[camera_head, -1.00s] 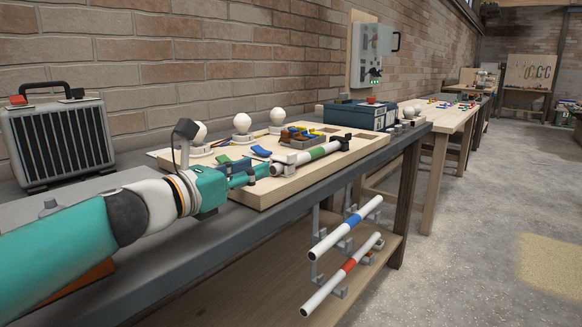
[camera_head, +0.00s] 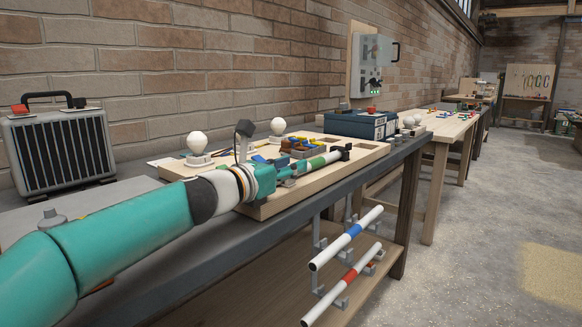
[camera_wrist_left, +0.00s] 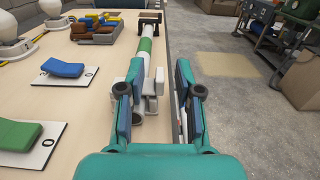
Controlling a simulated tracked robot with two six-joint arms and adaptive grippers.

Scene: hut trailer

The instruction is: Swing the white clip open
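A white tube with a green band (camera_wrist_left: 146,46) lies along the right edge of the wooden board; it also shows in the head view (camera_head: 318,162). A white clip (camera_wrist_left: 152,103) is at the tube's near end in the left wrist view. My left gripper (camera_wrist_left: 160,108) is open, its fingers apart, with the clip between them, closer to the left finger. I cannot tell whether a finger touches the clip. In the head view the left gripper (camera_head: 288,173) is at the tube's near end and hides the clip. My right gripper is not in view.
A blue rocker (camera_wrist_left: 62,68), a green rocker (camera_wrist_left: 18,134) and a parts tray (camera_wrist_left: 97,30) are on the board (camera_wrist_left: 75,110), left of the gripper. White bulbs (camera_head: 197,143) stand behind. Two banded tubes (camera_head: 345,238) hang below the bench front. Right of the board is open floor.

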